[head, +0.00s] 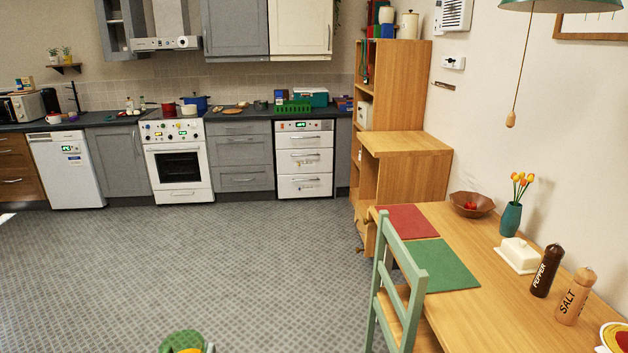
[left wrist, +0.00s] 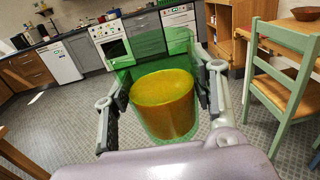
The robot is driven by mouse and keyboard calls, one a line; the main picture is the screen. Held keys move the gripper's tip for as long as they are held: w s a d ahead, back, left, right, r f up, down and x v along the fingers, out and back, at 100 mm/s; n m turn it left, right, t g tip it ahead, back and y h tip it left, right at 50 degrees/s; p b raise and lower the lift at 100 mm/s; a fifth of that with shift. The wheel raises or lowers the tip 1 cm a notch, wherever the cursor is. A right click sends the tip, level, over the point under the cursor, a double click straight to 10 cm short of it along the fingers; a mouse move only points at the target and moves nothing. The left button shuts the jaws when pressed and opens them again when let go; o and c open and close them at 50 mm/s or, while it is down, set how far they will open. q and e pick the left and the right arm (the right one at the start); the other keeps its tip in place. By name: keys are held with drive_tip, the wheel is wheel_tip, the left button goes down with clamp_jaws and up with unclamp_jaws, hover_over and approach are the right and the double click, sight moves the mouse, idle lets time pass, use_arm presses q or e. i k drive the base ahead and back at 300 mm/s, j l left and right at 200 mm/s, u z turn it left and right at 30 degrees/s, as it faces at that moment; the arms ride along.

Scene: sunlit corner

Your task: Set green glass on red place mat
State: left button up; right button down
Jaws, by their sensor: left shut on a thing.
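The green glass (left wrist: 152,62) is see-through and holds an orange-yellow content. In the left wrist view it stands between the two fingers of my left gripper (left wrist: 163,100), which is shut on it. The red place mat (head: 407,221) lies flat on the far left part of the wooden table (head: 507,310), with bare mat showing. The glass is apart from the mat, over the floor left of the table. My right gripper is not in view.
A green place mat (head: 440,265) lies nearer than the red one. A green chair (head: 387,270) stands at the table's left edge. A bowl (head: 471,204), a tulip vase (head: 511,219), a butter dish (head: 518,255) and shakers stand farther right. The floor left is clear.

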sight(406, 220)
drive_tip(key=i+j+u, duration=0.15)
drive_tip(key=i, duration=0.55)
drive_tip(key=i+j+u, duration=0.2)
drive_tip(key=i, duration=0.45)
drive_tip(key=i+z, duration=0.7)
drive_tip(key=z, duration=0.15)
drive_tip(key=i+j+z, duration=0.15)
drive_tip(key=i+z, duration=0.5)
drive_tip(key=z, duration=0.2)
drive_tip(key=i+j+z, duration=0.15)
drive_tip(key=z, duration=0.25)
drive_tip(key=i+j+z, duration=0.25)
drive_tip(key=z, duration=0.2)
drive_tip(key=i, duration=0.05)
